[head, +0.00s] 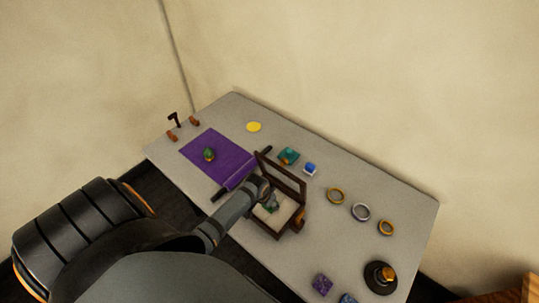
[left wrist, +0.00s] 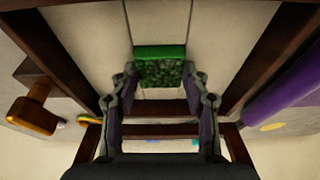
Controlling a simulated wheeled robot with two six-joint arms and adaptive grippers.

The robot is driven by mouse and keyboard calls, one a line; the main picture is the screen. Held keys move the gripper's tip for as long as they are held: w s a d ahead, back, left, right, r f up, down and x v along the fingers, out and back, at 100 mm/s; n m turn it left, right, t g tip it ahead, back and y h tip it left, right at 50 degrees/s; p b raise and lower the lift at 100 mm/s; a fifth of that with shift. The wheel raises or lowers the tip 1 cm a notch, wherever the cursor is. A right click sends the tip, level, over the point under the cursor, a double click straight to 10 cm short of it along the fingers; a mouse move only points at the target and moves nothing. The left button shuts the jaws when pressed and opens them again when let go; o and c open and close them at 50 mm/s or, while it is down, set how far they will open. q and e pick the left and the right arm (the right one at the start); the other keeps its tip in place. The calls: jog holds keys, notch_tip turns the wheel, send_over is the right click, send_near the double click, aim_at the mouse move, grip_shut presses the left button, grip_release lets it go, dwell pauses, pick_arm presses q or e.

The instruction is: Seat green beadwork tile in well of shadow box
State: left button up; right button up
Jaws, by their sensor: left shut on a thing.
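The shadow box (head: 291,228) is a dark brown wooden frame with a pale inside, on the grey table with its lid frame (head: 284,178) raised. Its brown walls (left wrist: 55,55) surround the pale floor (left wrist: 205,25) in the left wrist view. My left gripper (head: 269,203) reaches into the box. In the left wrist view, the left gripper (left wrist: 164,78) is shut on the green beadwork tile (left wrist: 160,70), with a finger on each side. The tile is over the pale floor, between thin seams; I cannot tell if it touches the floor. My right gripper is not in view.
A purple mat (head: 225,169) with a small green-brown thing (head: 208,154) lies left of the box. A yellow disc (head: 253,127), teal tile (head: 288,156), blue block (head: 310,168) and rings (head: 361,212) lie behind and right. A purple tile (head: 322,284) lies near the front.

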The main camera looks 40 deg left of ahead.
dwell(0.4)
pick_arm(q)
jog(key=o, duration=1.3)
jog(key=v, duration=1.2)
jog(key=shift+s+f, duration=0.1)
